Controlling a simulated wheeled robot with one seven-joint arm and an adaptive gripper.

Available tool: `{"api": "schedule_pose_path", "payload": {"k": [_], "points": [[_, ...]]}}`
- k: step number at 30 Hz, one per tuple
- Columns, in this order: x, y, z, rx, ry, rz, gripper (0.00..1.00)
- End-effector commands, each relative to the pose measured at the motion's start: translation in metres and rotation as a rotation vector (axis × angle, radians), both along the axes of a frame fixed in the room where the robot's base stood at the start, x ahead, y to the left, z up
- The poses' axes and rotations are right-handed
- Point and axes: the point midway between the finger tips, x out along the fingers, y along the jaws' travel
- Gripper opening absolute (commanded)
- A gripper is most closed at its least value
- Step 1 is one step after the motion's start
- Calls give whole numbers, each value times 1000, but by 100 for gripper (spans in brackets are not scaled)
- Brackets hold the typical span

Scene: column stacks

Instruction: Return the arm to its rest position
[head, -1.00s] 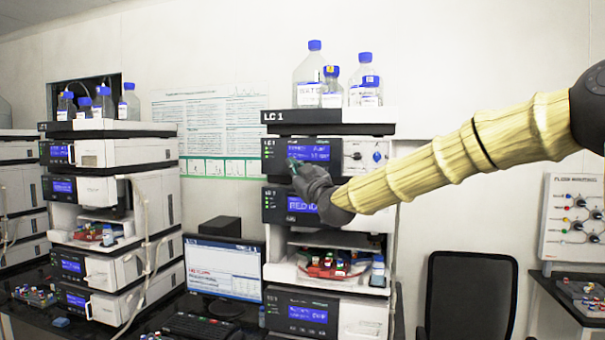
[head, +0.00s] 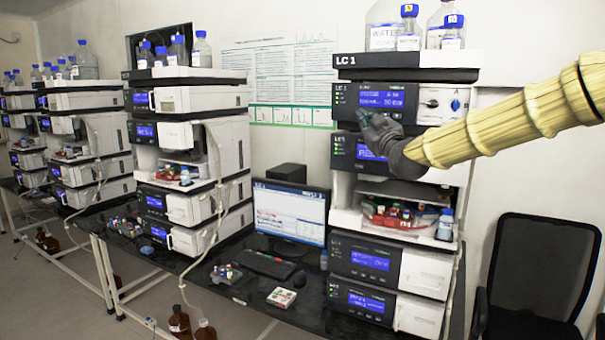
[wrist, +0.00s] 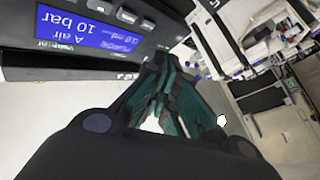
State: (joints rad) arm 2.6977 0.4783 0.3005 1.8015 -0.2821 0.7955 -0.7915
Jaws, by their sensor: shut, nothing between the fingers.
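My arm, in a ribbed yellow sleeve (head: 500,122), reaches in from the right in the head view. My gripper (head: 368,122) is dark and sits in front of the LC 1 column stack (head: 408,62), near its top module's blue screen (head: 385,97). In the wrist view my gripper (wrist: 165,85) has its dark green fingers shut with nothing held. The blue screen (wrist: 88,28) there reads "A air 10 bar" and is close by. Whether the fingers touch the panel cannot be told. The arm hides part of the second module.
Bottles with blue caps (head: 410,28) stand on top of LC 1. A monitor (head: 290,212) and keyboard (head: 262,264) are on the black bench to the left. A black chair (head: 537,270) stands at the lower right. More stacks (head: 190,130) line the left.

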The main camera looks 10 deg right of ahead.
Motion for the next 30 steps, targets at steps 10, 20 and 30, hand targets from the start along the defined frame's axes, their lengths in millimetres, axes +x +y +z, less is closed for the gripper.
{"api": "schedule_pose_path", "payload": {"k": [10,20,30], "points": [[3,33,-185,54,275,40,0],[-37,56,-371,122,568,47,0],[-124,67,-547,194,881,13,0]]}}
